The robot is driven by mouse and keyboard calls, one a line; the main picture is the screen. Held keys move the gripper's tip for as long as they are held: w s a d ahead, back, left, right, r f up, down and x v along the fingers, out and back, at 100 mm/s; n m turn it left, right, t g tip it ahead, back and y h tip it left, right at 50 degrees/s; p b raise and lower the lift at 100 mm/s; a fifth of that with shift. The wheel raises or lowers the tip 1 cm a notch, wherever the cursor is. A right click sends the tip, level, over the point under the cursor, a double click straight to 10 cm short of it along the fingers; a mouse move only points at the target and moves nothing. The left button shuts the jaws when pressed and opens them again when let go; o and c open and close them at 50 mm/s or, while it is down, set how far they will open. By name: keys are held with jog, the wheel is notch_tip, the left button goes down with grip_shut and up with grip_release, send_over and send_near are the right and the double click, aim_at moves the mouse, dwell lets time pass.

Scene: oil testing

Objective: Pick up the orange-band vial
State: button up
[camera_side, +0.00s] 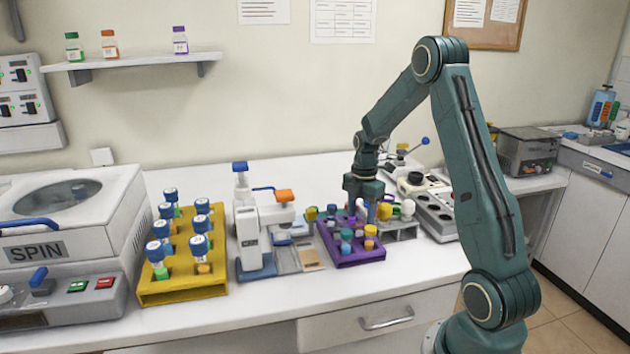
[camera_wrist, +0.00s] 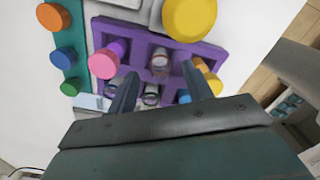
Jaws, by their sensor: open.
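My gripper (camera_side: 370,208) points down over the purple rack (camera_side: 360,257), near its back edge. In the wrist view my gripper (camera_wrist: 159,70) is open, with its two fingers apart above the purple rack (camera_wrist: 205,50). A clear-topped vial (camera_wrist: 159,62) shows between the fingertips, and others sit lower between the fingers. I see no orange band clearly on any of these. In the side view a blue-capped vial (camera_side: 199,247) in the yellow rack (camera_side: 185,293) has an orange-yellow lower part; I cannot tell whether that is the orange-band vial.
Pink (camera_wrist: 103,64) and large yellow (camera_wrist: 189,18) caps stand close to the fingers. A teal strip with several coloured caps lies left. A white instrument (camera_side: 246,225) stands left of the purple rack, and a grey block (camera_side: 436,217) right. The front counter is clear.

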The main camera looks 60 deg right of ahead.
jog(key=shift+f, duration=1.1)
jog(key=c, duration=1.1)
